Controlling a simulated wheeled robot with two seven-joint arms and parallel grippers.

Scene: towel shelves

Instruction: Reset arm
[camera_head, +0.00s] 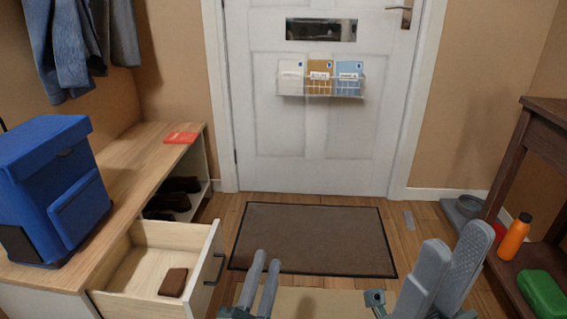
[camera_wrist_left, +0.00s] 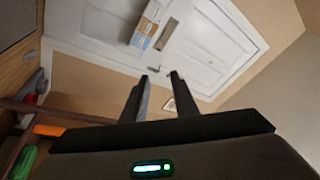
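My left gripper (camera_head: 267,259) is at the bottom middle of the head view, in front of the dark doormat. In the left wrist view, my left gripper's fingers (camera_wrist_left: 160,77) stand apart with nothing between them, so it is open and empty. My right gripper (camera_head: 456,240) is at the lower right of the head view, raised, with its fingers pointing up.
An open drawer (camera_head: 145,262) with a brown block-like item (camera_head: 173,282) juts from the wooden bench (camera_head: 145,160) at left. A blue box-shaped bag (camera_head: 55,185) stands on it. A dark wooden shelf (camera_head: 515,150) with an orange bottle (camera_head: 515,236) is at right. The doormat (camera_head: 315,235) is clear.

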